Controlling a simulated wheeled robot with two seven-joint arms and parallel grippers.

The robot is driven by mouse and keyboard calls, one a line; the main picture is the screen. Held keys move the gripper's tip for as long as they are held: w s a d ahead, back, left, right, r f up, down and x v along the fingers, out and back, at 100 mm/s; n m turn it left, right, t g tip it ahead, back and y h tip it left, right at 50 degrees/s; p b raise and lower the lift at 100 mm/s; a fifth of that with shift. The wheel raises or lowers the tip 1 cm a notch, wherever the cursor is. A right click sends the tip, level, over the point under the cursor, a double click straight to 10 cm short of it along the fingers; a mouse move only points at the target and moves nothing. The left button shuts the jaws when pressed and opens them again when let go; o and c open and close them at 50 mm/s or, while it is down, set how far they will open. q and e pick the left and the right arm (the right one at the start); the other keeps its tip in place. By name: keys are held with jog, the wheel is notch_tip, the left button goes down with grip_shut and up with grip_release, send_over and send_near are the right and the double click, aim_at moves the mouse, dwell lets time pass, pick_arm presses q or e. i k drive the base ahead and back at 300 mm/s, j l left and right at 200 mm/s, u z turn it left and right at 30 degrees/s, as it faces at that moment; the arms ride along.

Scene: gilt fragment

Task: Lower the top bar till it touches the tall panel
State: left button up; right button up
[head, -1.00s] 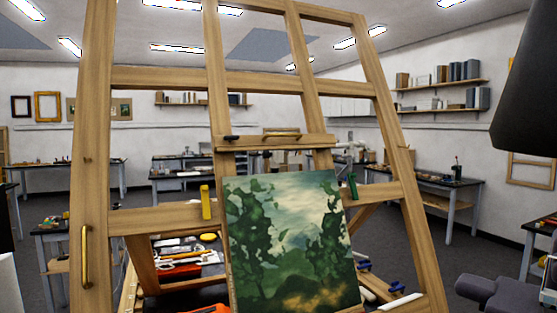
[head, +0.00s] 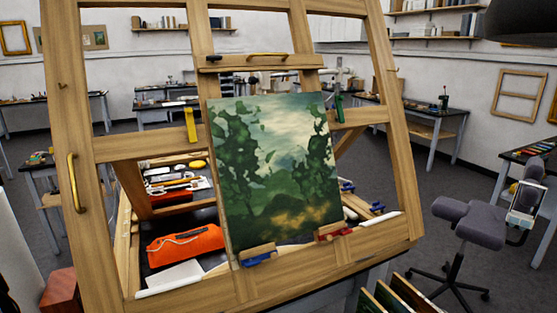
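The top bar (head: 235,65) is a wooden crosspiece on the easel, with a brass handle (head: 267,55) and a dark knob (head: 213,58) at its left end. The tall panel (head: 270,165) is a green landscape painting standing on the easel, leaning slightly back. A clear gap shows between the bar's underside and the panel's top edge. Two small wooden blocks, one with blue (head: 258,254) and one with red (head: 335,232), sit at the panel's lower edge. Neither of my grippers shows in the head view.
The wooden easel frame (head: 68,130) has a yellow piece (head: 191,125) left of the panel and a green piece (head: 339,107) right of it. An orange pouch (head: 185,243) lies behind the frame. A grey chair (head: 470,224) stands at right. Framed pictures (head: 385,295) stand low in front.

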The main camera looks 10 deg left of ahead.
aim_at(253, 62)
jog(key=u, duration=0.65)
jog(key=i+u, duration=0.1)
jog(key=u, duration=0.55)
jog(key=l+u, duration=0.1)
jog(key=u, duration=0.55)
jog(key=l+u, duration=0.1)
jog(key=u, duration=0.55)
jog(key=l+u, duration=0.1)
jog(key=u, duration=0.55)
jog(key=l+u, duration=0.1)
jog(key=u, duration=0.55)
jog(key=l+u, duration=0.1)
jog(key=u, duration=1.2)
jog(key=k+u, duration=0.2)
jog(key=u, duration=0.15)
jog(key=k+z, duration=0.1)
jog(key=z, duration=0.35)
jog(key=k+l+z, duration=0.1)
jog(key=z, duration=0.35)
jog(key=k+l+z, duration=0.1)
jog(key=z, duration=1.6)
jog(key=k+l, duration=0.05)
jog(key=l, duration=0.05)
